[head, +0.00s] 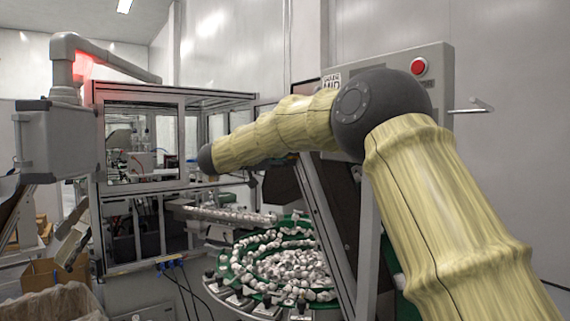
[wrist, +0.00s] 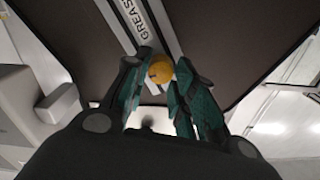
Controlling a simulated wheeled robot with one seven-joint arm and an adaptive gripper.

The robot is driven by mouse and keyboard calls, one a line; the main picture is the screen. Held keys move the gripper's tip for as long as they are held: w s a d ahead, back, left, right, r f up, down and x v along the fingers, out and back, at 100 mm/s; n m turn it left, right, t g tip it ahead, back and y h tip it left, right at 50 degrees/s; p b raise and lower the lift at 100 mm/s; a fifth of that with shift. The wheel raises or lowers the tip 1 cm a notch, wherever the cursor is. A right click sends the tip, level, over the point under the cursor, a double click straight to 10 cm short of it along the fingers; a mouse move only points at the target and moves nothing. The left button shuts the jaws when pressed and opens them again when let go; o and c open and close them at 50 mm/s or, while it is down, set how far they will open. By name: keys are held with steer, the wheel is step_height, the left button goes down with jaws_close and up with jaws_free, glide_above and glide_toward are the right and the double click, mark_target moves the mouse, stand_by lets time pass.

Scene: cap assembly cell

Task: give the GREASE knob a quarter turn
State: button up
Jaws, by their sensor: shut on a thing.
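The GREASE knob (wrist: 160,71) is a round yellow knob with a dark mark on its left side, in the upper middle of the wrist view. A white label reading GREASE (wrist: 133,18) sits just above it on a pale strip across a dark panel. My gripper (wrist: 160,78) has its teal-padded fingers on the left and right of the knob, shut on it. In the head view my arm reaches left in front of the machine. The knob and the fingers cannot be made out there.
A green bowl feeder (head: 282,262) full of white caps stands below my arm. A grey panel with a red button (head: 418,66) and a lever handle (head: 470,108) stand behind it. A framed enclosure (head: 140,140) and a grey box (head: 62,140) are at left.

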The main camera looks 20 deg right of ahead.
steer(key=shift+f+m+b, duration=0.15)
steer(key=shift+m+b, duration=1.2)
steer(key=shift+m, duration=0.55)
steer(key=o, duration=1)
steer(key=shift+o, duration=0.2)
steer(key=shift+a, duration=0.15)
steer(key=v, duration=1.1)
steer(key=shift+s+a, duration=0.15)
steer(key=shift+a, duration=0.25)
